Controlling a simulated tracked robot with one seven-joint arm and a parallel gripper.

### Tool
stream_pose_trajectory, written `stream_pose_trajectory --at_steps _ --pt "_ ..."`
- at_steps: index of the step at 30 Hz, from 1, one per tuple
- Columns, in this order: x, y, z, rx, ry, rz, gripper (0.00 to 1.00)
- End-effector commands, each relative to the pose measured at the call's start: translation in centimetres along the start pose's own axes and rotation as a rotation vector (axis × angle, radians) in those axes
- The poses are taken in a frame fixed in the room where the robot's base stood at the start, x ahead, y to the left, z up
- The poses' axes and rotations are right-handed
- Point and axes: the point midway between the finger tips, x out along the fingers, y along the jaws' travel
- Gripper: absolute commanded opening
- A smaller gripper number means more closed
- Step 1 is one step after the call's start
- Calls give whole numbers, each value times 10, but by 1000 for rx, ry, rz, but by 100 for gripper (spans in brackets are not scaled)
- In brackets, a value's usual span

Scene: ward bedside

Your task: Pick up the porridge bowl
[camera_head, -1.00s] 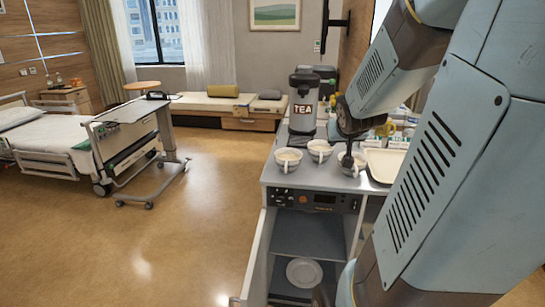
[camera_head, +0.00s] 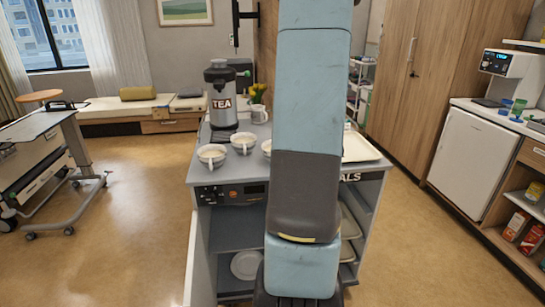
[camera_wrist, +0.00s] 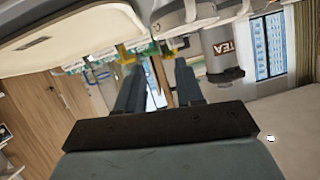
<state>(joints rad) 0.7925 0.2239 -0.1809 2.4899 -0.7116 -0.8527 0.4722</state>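Three white handled bowls or cups stand on the grey cart top: the left one (camera_head: 212,156), the middle one (camera_head: 243,143), and the right one (camera_head: 266,148), partly hidden by my arm. The left two hold pale contents; I cannot tell which is the porridge bowl. The wrist view is upside down. There my gripper (camera_wrist: 157,75) has its two fingers apart with nothing between them. White bowl shapes (camera_wrist: 184,20) show at its top edge, cut off, apart from the fingers. In the head view my arm hides the gripper.
A TEA urn (camera_head: 221,95) stands behind the bowls, with a white mug (camera_head: 258,114) to its right. A cream tray (camera_head: 360,147) lies on the cart's right side. A plate (camera_head: 245,265) sits on the lower shelf. Open floor lies left of the cart.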

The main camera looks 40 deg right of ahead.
Motion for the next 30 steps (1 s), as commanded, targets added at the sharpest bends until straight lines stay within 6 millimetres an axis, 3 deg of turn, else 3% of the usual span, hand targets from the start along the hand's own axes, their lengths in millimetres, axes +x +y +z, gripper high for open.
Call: stream_pose_trajectory --at_steps 9,20,30 --pt "48 0 1 0 -2 0 37" --pt "71 1 1 -1 -1 2 37" --pt "111 4 4 -2 -1 1 37"
